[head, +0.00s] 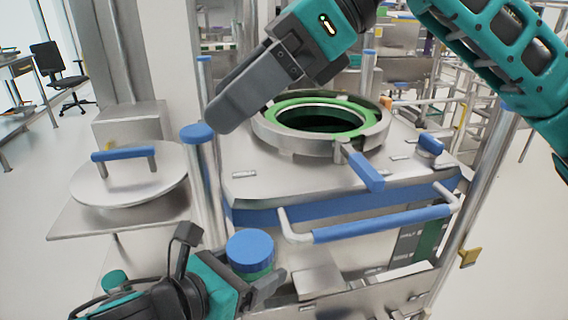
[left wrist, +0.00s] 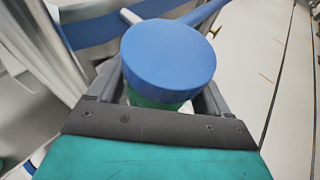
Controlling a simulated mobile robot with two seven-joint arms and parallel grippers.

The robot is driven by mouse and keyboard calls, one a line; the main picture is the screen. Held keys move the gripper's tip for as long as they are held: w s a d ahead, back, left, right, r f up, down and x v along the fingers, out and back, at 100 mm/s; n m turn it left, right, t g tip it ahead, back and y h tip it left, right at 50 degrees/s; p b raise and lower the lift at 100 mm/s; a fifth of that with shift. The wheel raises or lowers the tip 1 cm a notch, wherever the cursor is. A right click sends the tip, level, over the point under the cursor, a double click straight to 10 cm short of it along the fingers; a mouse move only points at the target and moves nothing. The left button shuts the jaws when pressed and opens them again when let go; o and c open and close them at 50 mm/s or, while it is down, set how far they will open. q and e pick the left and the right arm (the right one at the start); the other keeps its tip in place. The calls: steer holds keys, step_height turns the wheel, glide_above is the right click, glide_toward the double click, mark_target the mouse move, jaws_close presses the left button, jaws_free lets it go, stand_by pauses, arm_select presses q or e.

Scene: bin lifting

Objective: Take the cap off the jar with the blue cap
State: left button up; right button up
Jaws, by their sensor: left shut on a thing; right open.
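The jar with the blue cap stands upright near the bottom centre of the head view; its cap (head: 250,248) is on it and a strip of the green jar body (head: 258,273) shows below. My left gripper (head: 262,284) is shut around the jar body, below the cap. In the left wrist view the round cap (left wrist: 169,60) hides most of the jar (left wrist: 160,102) between the two fingers. My right gripper (head: 228,104) is open and empty, well above and slightly left of the jar, apart from the cap. Its fingers partly overlap in the picture.
A metal machine with a green-rimmed round opening (head: 324,117) stands behind the jar, with a blue-handled bar (head: 380,224) across its front. A round metal lid with a blue handle (head: 126,183) lies at left. A blue-topped post (head: 205,180) rises between them.

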mark_target(250, 242)
steer(key=w+d+f+n+h, duration=0.1)
steer(key=w+d+f+h, duration=0.15)
steer(key=f, duration=0.35)
steer(key=w+d+f+n+h, duration=0.1)
steer(key=w+d+f+h, duration=0.15)
steer(key=f, duration=0.35)
steer(key=shift+t+h, duration=0.4)
steer(key=shift+t, duration=0.1)
steer(key=x, duration=0.7)
steer(key=s+a+x, duration=0.1)
steer(key=x, duration=0.3)
steer(key=shift+a+r, duration=0.1)
steer(key=shift+a, duration=0.05)
steer(key=c, duration=0.9)
steer(key=shift+c, duration=0.3)
steer(key=shift+r, duration=0.15)
steer(key=shift+r, duration=1)
steer(key=shift+r, duration=0.15)
